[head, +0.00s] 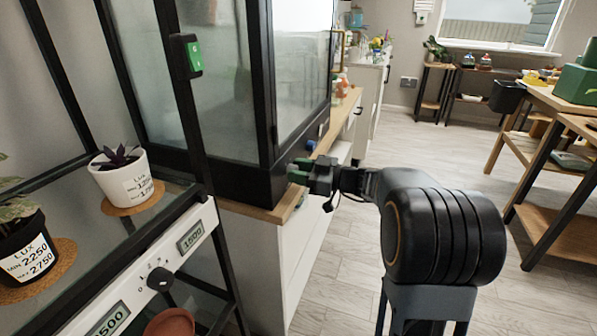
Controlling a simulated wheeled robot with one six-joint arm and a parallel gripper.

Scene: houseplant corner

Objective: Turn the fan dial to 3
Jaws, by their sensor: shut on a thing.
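A tall glass cabinet (235,100) with a black frame stands left of centre. My gripper (300,170) is at the black base of this cabinet, near its front corner. It is shut at the base's right-hand face, on what seems to be the fan dial. Green shows at the fingertips; I cannot tell whether it is the dial or the finger pads. The dial's pointer and numbers are hidden or too small to read. A small blue knob (311,145) shows on the same face, just beyond my gripper.
A plant shelf at left carries a white pot (121,178), a black pot (24,250), a black knob (160,279) and displays reading 1500 (190,238) and 2500 (108,320). A wooden table (550,125) stands at right. The floor (430,160) between is clear.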

